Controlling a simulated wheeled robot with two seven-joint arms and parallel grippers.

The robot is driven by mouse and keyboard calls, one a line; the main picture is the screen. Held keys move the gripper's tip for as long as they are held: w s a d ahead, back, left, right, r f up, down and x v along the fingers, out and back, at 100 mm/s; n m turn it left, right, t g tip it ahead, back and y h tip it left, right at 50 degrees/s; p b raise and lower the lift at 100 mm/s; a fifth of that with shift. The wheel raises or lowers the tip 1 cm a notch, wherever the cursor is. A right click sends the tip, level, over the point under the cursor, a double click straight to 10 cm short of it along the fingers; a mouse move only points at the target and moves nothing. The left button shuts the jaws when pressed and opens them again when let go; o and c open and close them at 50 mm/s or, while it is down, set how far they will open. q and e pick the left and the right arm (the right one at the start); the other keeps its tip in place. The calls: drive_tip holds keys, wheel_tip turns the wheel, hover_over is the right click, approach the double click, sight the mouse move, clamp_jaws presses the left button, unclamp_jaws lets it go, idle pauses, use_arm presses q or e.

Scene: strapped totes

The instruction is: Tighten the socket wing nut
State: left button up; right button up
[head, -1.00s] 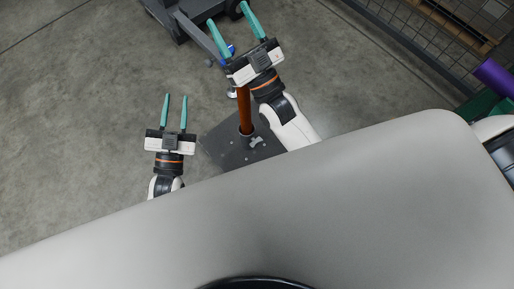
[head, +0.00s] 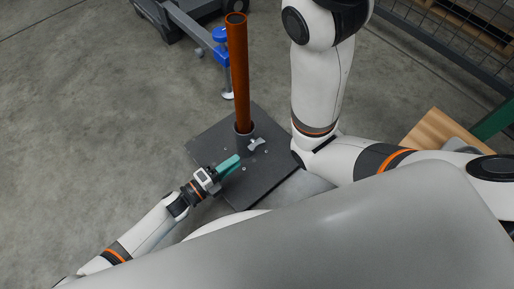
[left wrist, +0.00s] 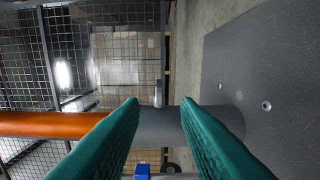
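The grey wing nut (head: 257,145) sticks out from the right side of the dark socket (head: 243,139), which rises from a square base plate (head: 262,178). An orange-brown post (head: 238,75) stands upright in the socket. My left gripper (head: 238,158) is just in front of the socket, low over the plate, its teal fingers pointing towards it. In the left wrist view its fingers (left wrist: 161,101) are apart and empty, with the socket (left wrist: 165,126) beyond them. A small light piece (left wrist: 158,93), seemingly the wing nut, shows past the tips. My right gripper is out of view.
Wire mesh fencing (head: 446,45) and a wooden piece (head: 437,133) are at the right. Bare concrete floor (head: 90,110) is free at the left.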

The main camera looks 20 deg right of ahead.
sight(257, 145)
use_arm(q)
drive_tip(key=b+x, duration=0.4)
drive_tip(key=x, duration=0.5)
drive_tip(key=shift+f, duration=0.15)
drive_tip(key=shift+w+d, duration=0.15)
drive_tip(key=shift+d, duration=0.3)
clamp_jaws()
